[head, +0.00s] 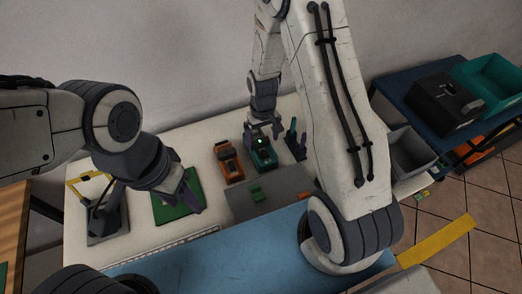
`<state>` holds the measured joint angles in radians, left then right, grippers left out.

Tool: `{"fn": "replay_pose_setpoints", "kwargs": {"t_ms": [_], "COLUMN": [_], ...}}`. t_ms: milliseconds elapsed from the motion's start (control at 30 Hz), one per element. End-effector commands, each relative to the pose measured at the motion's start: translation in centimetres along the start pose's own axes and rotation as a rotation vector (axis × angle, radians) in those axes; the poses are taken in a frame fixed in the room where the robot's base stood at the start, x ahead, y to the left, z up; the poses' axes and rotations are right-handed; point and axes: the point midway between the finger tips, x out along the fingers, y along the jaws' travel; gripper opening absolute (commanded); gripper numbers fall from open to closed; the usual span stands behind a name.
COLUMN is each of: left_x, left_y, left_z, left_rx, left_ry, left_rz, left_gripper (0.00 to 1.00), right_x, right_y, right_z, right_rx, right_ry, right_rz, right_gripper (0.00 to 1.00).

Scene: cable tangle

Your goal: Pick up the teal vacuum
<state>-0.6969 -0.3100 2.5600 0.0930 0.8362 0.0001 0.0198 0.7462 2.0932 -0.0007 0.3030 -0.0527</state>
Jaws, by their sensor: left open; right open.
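A teal and dark device (264,158) with a small lit green light stands on the white table, just behind the grey mat; it looks like the teal vacuum. My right gripper (264,128) points down at its top end and is open; I cannot tell whether the fingers touch it. Part of the device's top is hidden by the gripper. A second, slim teal item (293,132) stands upright in a dark holder just to the right. My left gripper (191,203) is open and empty over the green board (170,208), away from the vacuum.
An orange device (229,162) stands close to the left of the vacuum. A yellow-framed item (90,185) is at the table's left. A blue side table (395,88) holds a black box and teal bin.

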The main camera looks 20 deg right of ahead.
Motion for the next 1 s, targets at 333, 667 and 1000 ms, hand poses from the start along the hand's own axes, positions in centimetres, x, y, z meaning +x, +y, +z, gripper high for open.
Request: {"fn": "replay_pose_setpoints", "kwargs": {"t_ms": [333,667,1000], "left_x": [-0.9,-2.3,-2.2], "left_y": [0.1,0.2,0.2], "left_z": [-0.1,-0.1,-0.1], "left_rx": [0.000,-0.001,-0.001], "left_ry": [0.000,0.000,0.000], "left_rz": [0.000,0.000,0.000], "left_gripper": [0.50,0.50,0.50], "right_x": [2.9,6.8,7.3], "right_y": [-0.1,-0.3,-0.3], "right_z": [0.0,-0.3,-0.4], "right_rx": [-0.001,-0.001,-0.001], "right_ry": [-0.003,-0.002,0.001], "right_rz": [0.000,0.000,0.000], "right_gripper": [1.00,1.00,0.89]}}
